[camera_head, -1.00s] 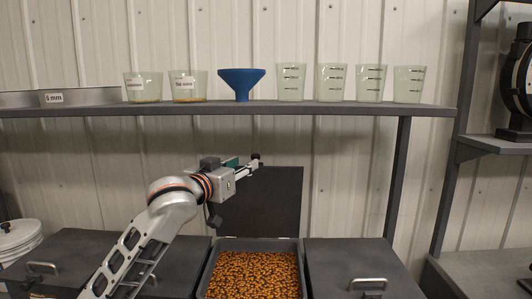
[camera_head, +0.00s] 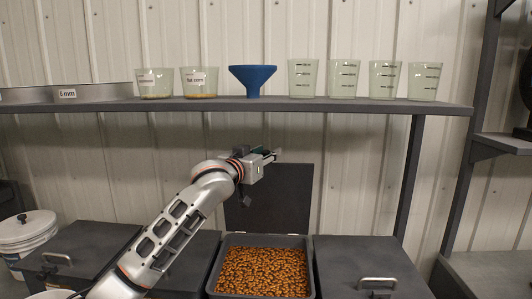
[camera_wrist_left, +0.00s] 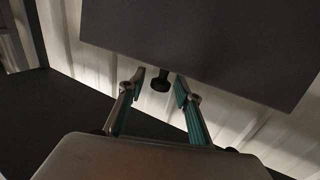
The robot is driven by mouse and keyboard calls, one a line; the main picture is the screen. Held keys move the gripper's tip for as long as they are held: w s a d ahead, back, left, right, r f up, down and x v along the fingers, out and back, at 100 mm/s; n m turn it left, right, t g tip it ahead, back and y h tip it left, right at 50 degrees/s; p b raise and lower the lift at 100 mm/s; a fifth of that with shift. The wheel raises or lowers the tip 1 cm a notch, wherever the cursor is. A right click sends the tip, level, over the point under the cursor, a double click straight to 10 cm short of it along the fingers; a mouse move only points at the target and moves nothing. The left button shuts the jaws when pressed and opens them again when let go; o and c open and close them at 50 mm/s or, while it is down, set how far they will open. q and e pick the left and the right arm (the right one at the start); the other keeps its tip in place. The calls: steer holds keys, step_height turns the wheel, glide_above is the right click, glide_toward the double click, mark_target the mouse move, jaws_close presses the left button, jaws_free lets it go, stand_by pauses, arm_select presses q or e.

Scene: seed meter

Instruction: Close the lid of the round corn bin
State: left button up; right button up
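The open bin (camera_head: 216,268) is a grey box full of orange-brown kernels, at the bottom middle of the head view. Its dark lid (camera_head: 275,205) stands upright at the bin's back. The lid's flat panel (camera_wrist_left: 210,40) also fills the top of the left wrist view. Contact with the lid cannot be told. My right gripper is not in view.
Closed dark bins with handles stand on the left (camera_head: 85,250) and right (camera_head: 365,262). A shelf (camera_head: 240,104) above holds clear cups and a blue funnel (camera_head: 252,78). A white bucket (camera_head: 27,235) stands at far left. The space above the open bin is clear.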

arm_select(q)
jaws_close()
